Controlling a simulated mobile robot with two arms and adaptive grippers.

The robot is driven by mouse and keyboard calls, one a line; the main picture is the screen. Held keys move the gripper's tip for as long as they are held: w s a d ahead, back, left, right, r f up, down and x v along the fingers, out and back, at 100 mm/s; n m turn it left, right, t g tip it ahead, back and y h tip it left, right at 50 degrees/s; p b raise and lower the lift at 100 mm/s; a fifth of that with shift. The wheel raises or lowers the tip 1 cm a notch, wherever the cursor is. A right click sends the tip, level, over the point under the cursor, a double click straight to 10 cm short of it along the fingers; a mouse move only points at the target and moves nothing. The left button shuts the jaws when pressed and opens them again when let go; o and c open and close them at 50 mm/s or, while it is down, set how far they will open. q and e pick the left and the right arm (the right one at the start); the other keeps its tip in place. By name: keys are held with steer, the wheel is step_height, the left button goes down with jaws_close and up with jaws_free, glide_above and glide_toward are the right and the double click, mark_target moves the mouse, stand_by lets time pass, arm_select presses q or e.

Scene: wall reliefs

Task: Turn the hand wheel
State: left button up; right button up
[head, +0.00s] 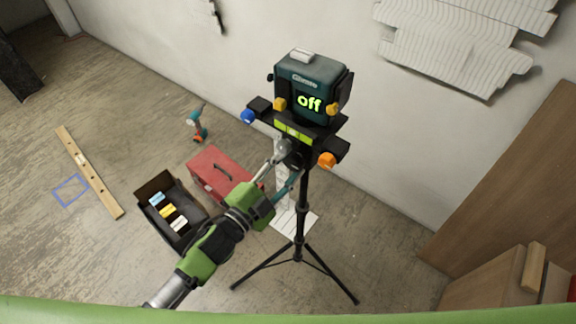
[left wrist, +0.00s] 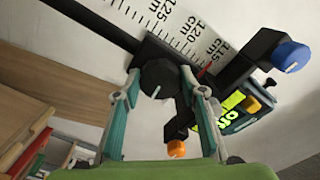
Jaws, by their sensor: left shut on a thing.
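The hand wheel (left wrist: 160,76) is a small black knob with a pale mark on its face, on the mount of the tripod stand (head: 303,210). My left gripper (head: 288,163) reaches up to it from the lower left. In the left wrist view its two fingers (left wrist: 160,88) are closed on the knob's opposite sides. The dark teal device (head: 308,86) on top of the stand shows "off" in green. In the head view the fingers and mount largely hide the wheel. My right gripper is in neither view.
A blue knob (head: 247,116) and an orange knob (head: 327,159) stick out from the mount close to the gripper. A red toolbox (head: 208,180), black box (head: 152,186) and drill (head: 198,124) lie on the floor. Wooden boards (head: 510,180) stand at right.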

arm_select(q)
steer(key=shift+m, duration=0.5)
steer(key=o, duration=1.1)
steer(key=v, duration=1.2)
